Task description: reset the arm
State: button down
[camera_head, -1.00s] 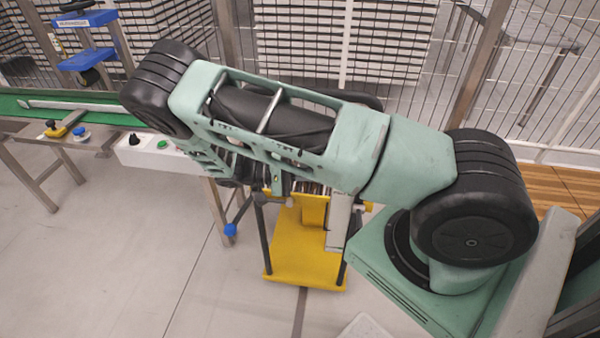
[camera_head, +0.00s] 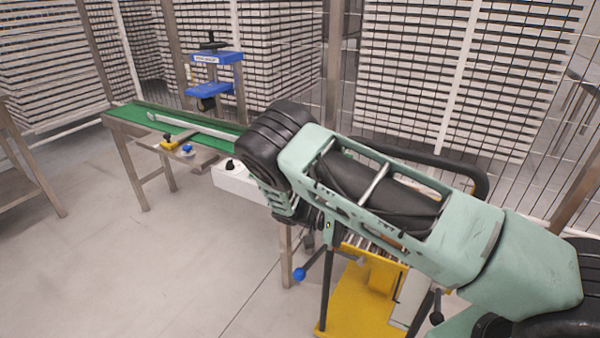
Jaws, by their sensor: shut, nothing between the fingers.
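My arm (camera_head: 385,195), pale green with black joints, crosses the right half of the head view. Its upper link runs from the lower right up to a black elbow joint at the centre. Past the elbow, the arm folds back beneath and behind this link, so only pieces of it show. My gripper cannot be made out; no fingers are visible.
A green conveyor belt (camera_head: 140,115) on a metal frame stands at left, with a blue device (camera_head: 215,88) above it. A white control box (camera_head: 235,182) and a yellow cart (camera_head: 355,305) are close to the arm. Mesh fencing stands behind. Floor at lower left is clear.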

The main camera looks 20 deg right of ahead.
jog(key=s+a+r+n+t+y+p, duration=0.6)
jog(key=s+a+r+n+t+y, duration=0.6)
jog(key=s+a+r, duration=0.7)
notch_tip(320, 180, up, 4)
jog(key=a+n+t, duration=0.1)
jog(key=a+n, duration=0.1)
jog(key=n, duration=0.1)
jog(key=shift+a+t+y+p, duration=0.15)
jog(key=shift+t+y+p, duration=0.15)
jog(key=shift+y+p, duration=0.1)
jog(key=shift+w, duration=0.1)
